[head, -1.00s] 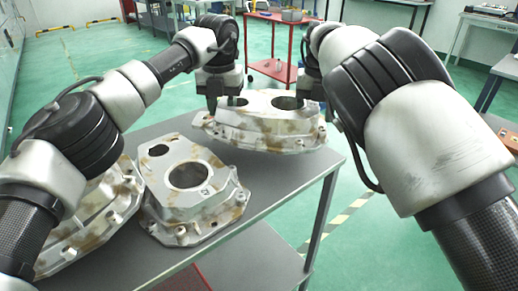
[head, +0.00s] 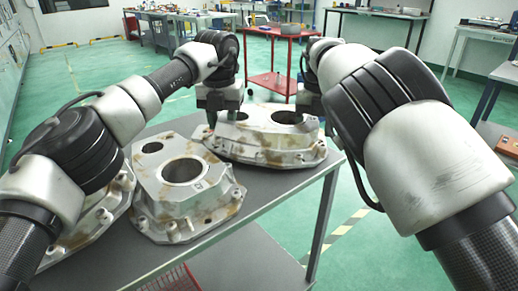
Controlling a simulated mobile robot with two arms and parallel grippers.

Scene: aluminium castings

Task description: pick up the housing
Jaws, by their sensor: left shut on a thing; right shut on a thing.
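A mottled grey cast housing (head: 265,148) with openings in its top is at the far right end of the grey table (head: 262,205). My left gripper (head: 215,118) points down and is shut on its left far side. My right gripper (head: 312,108) is shut on its right far side, partly hidden behind my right arm. The fingertips are hard to make out. The housing is roughly level; I cannot tell whether its underside touches the tabletop.
A second housing (head: 192,205) lies on the table just nearer and to the left. A third casting (head: 95,222) is at the left, partly behind my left arm. A red cart (head: 270,82) stands beyond. A red basket (head: 172,281) is below the tabletop.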

